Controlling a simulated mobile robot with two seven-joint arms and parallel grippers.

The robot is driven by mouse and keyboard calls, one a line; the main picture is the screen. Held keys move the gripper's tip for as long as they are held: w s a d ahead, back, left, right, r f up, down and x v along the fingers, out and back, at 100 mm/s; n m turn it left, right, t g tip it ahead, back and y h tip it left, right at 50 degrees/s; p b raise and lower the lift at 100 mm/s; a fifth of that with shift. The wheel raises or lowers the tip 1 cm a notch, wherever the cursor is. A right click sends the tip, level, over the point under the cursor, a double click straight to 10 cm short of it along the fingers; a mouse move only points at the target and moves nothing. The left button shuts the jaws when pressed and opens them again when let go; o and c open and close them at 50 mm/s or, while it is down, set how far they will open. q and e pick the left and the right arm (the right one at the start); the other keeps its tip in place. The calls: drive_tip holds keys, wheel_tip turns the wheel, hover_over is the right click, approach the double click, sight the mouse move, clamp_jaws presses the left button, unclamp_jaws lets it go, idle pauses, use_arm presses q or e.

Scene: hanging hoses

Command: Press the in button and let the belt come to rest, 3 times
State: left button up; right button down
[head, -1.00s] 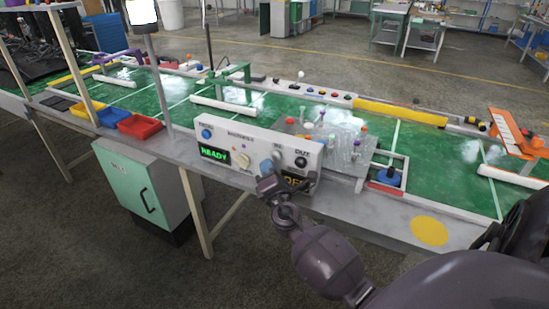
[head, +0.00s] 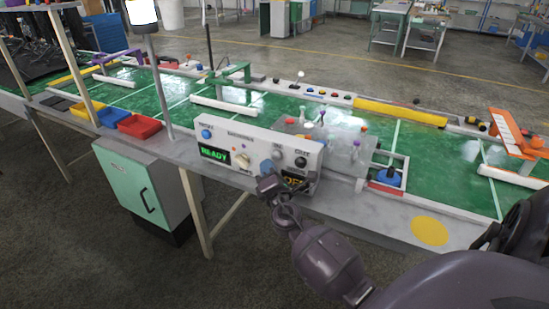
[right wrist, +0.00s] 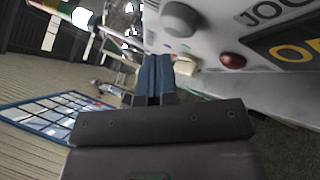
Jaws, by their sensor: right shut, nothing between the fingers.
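In the right wrist view the shut fingers (right wrist: 154,78) point along the panel face, beside a grey round knob or button (right wrist: 181,18); contact cannot be told. My left gripper is not in view.
The green belt (head: 450,155) runs behind the panel, with a clear plate carrying several small pegs (head: 340,150) on it. Red (head: 139,126) and blue bins stand at left, by a lamp post (head: 158,80). An orange guide (head: 512,135) is at right.

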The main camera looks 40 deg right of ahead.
drive_tip(key=shift+w+d, duration=0.1)
drive_tip(key=shift+d, duration=0.1)
drive_tip(key=shift+w+d, duration=0.1)
drive_tip(key=shift+d, duration=0.05)
drive_tip(key=shift+w+d+b, duration=0.15)
drive_tip(key=shift+d+b, duration=0.15)
drive_tip(key=shift+d, duration=0.2)
idle(1.1)
drive_tip(key=shift+a, duration=0.1)
drive_tip(key=shift+s+a, duration=0.35)
drive_tip(key=shift+a, duration=0.4)
drive_tip(key=shift+s+a, duration=0.3)
drive_tip(key=shift+a, duration=0.5)
drive_tip(key=shift+s+a, duration=0.35)
drive_tip(key=shift+a, duration=0.4)
drive_tip(key=shift+s+a, duration=0.3)
drive_tip(key=shift+a, duration=0.5)
